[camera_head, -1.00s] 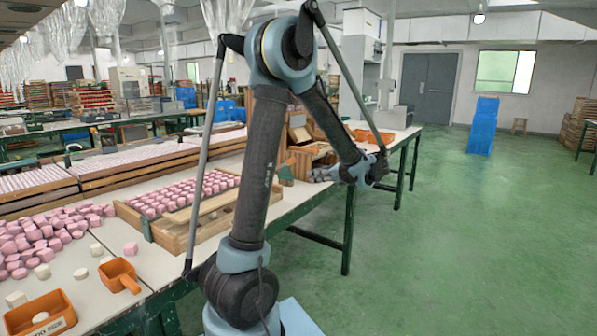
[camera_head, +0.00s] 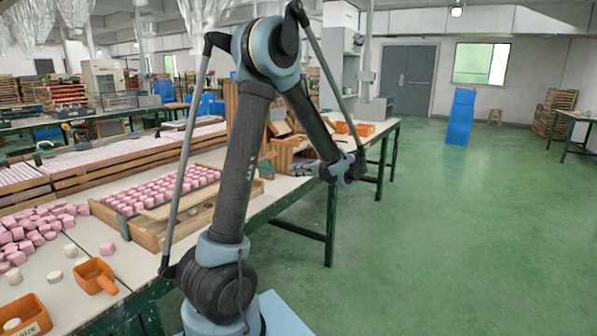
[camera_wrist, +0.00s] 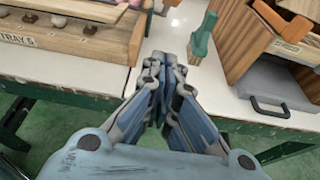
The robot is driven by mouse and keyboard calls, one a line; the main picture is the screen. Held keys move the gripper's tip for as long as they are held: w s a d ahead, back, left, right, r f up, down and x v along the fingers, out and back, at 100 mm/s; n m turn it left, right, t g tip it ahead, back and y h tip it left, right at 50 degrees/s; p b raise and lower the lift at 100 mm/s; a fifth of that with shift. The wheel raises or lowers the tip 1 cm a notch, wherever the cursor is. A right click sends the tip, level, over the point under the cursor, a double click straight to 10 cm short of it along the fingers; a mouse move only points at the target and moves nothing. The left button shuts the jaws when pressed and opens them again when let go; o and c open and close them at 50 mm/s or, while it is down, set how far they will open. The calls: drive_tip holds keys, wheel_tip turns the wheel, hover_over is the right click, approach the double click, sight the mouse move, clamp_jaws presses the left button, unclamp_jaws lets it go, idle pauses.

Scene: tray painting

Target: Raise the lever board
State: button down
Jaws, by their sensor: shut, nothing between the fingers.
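My gripper (camera_head: 306,170) is at the end of my arm, over the near edge of the white table. In the wrist view its fingers (camera_wrist: 164,65) are together and empty, at the table edge between a tray and a wooden box. I cannot tell for sure which piece is the lever board. A pale plank (camera_head: 178,206) lies along the wooden tray (camera_head: 151,241) of pink pieces. A teal upright piece (camera_wrist: 203,38) stands beyond the fingers, near the wooden box (camera_wrist: 246,40), and is apart from them.
A grey drawer with a black handle (camera_wrist: 268,106) sits at the table edge on the right of the wrist view. Orange scoop (camera_head: 95,276) and loose pink pieces (camera_head: 40,228) lie at the left. The green floor on the right is open, with blue crates (camera_head: 460,117) farther back.

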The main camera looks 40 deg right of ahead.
drive_tip(key=w+a+r, duration=0.1)
drive_tip(key=w+a, duration=0.2)
drive_tip(key=w, duration=0.4)
drive_tip(key=shift+r, duration=0.4)
drive_tip(key=shift+r, duration=0.15)
